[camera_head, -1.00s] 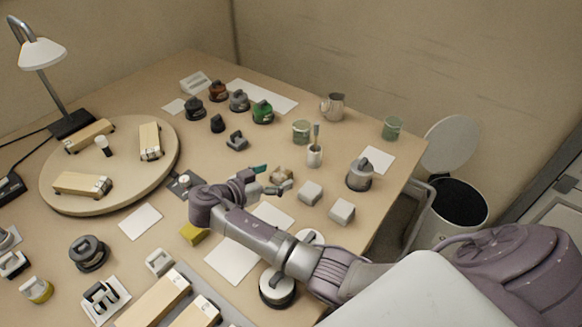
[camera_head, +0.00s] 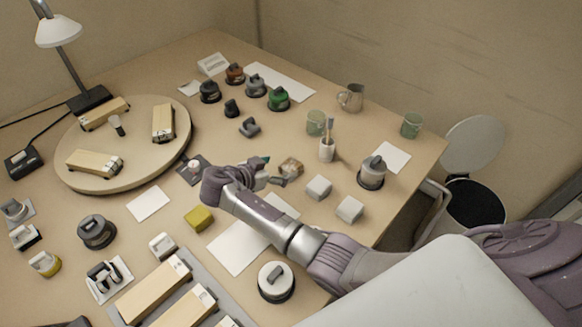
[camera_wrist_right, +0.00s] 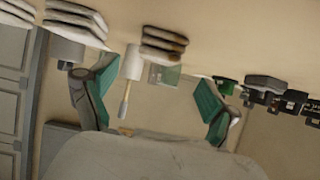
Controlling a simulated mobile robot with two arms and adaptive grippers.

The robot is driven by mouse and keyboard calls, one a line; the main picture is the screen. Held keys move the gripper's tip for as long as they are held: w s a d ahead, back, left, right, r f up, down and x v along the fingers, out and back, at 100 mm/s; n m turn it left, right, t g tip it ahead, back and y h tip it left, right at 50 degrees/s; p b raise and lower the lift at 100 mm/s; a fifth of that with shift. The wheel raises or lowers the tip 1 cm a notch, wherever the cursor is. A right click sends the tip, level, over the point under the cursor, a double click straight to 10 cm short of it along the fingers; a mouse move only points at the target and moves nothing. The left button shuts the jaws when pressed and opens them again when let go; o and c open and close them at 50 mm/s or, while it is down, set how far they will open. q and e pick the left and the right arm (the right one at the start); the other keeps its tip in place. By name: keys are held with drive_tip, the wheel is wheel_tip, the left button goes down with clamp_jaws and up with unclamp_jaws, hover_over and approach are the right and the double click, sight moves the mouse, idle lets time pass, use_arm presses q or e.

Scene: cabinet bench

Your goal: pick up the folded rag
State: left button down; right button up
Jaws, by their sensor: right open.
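The folded rag (camera_head: 291,167) is a small brown-stained folded stack on the bench, right of centre in the head view. In the right wrist view the stained stack (camera_wrist_right: 164,45) appears at the upper middle, beyond the fingertips. My right gripper (camera_head: 273,171) is just left of the rag in the head view. Its green-padded fingers are spread wide in the right wrist view (camera_wrist_right: 155,80), with nothing held between them. The rag lies roughly ahead of the opening. I cannot tell the exact gap. My left gripper is not identifiable in the frames.
Two pale folded stacks (camera_head: 318,187) (camera_head: 349,209) lie right of the rag. A white cup with a brush (camera_head: 327,150) stands behind it, near a green mug (camera_head: 316,123). White sheets (camera_head: 238,247) lie under my right arm.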

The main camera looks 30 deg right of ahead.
sight(289, 166)
drive_tip(key=x, duration=0.5)
drive_tip(key=shift+s+p, duration=0.1)
drive_tip(key=shift+p, duration=0.25)
drive_tip(key=c, duration=1)
